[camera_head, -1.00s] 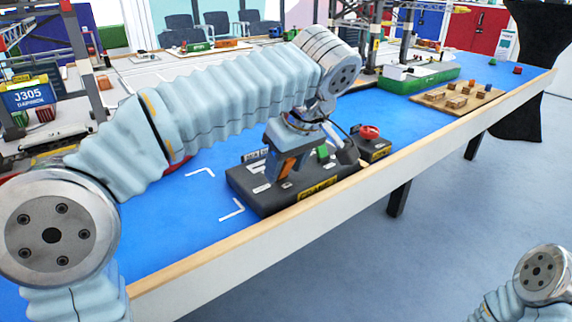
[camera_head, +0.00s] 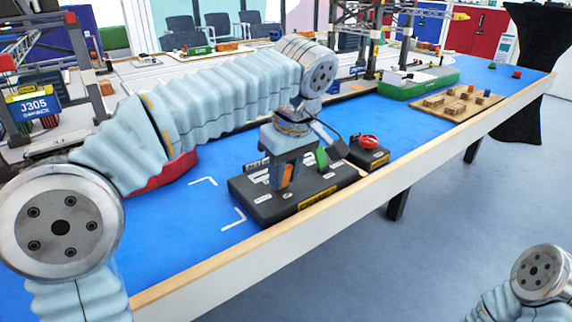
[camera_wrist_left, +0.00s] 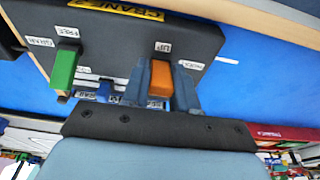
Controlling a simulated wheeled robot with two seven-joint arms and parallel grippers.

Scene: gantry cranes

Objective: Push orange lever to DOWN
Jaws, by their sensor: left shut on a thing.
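The orange lever (camera_head: 288,175) stands on a dark control box (camera_head: 335,188) on the blue table. My left gripper (camera_head: 283,178) points down over the box and is shut on the orange lever. The lever's base and its far label are partly hidden by the fingers. My right gripper is out of view; only part of my right arm shows at bottom right.
A green lever (camera_head: 321,158) stands right of the gripper on the same box. A small box with a red button (camera_head: 369,141) is close behind it. A wooden tray of blocks (camera_head: 440,112) lies farther right. Blue table is clear left of the control box.

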